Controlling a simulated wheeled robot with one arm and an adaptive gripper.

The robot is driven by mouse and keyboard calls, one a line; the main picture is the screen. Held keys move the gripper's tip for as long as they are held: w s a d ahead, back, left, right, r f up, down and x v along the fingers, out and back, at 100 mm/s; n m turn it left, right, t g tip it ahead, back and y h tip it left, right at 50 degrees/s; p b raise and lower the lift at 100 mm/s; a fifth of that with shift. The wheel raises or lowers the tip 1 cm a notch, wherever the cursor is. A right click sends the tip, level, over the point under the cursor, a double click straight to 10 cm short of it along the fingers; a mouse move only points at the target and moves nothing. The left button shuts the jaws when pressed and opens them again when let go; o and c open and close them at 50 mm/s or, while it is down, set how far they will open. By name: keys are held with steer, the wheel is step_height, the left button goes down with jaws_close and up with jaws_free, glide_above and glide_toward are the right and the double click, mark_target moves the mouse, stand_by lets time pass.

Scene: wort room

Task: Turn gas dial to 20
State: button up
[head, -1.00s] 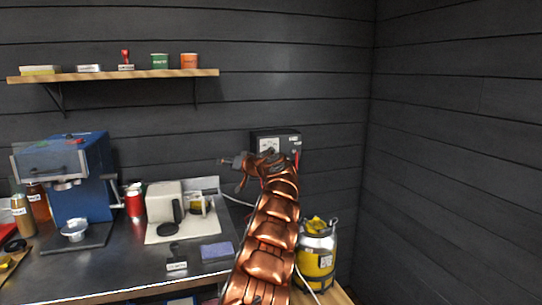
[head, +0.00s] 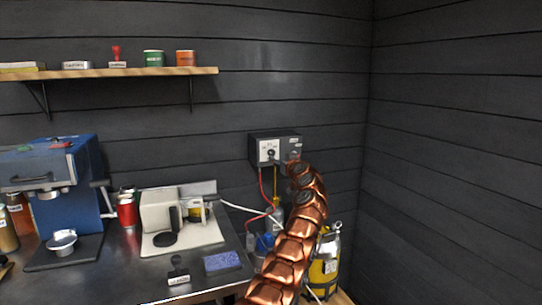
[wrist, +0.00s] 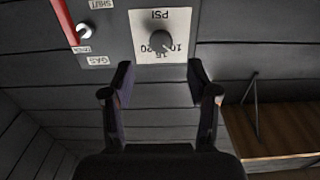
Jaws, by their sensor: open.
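The gas box (head: 258,140) is a dark box on the back wall with a white dial plate (head: 264,146). In the wrist view the plate (wrist: 143,20) appears upside down, marked PSI, with 10, 15 and 20 around a grey round dial (wrist: 160,40). The dial's pointer seems to lean toward the 10 side, but I cannot tell exactly. My gripper (wrist: 160,80) is open and empty, its two fingers spread below the dial in the wrist view, apart from it. In the head view the arm's end is right of and below the plate; the fingers are mostly hidden.
A red lever (wrist: 67,20) with a silver pivot sits beside the plate, by GAS and SHUT labels. Red and yellow hoses hang below the box. A yellow cylinder (head: 318,270) stands right of the arm. A shelf (wrist: 280,165) shows in the wrist view.

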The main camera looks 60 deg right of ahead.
mark_target(272, 153)
steer(key=shift+p+x, duration=1.15)
steer(key=shift+x, duration=1.1)
steer(key=shift+w+d+r+p, duration=0.2)
steer(key=shift+w+d+p, duration=0.25)
steer(key=shift+p, duration=0.3)
steer(key=shift+w+d+f+p, duration=0.1)
steer(key=shift+w+d+p, duration=0.1)
steer(key=shift+w+p, duration=0.4)
steer(key=shift+f, duration=0.1)
jaws_close()
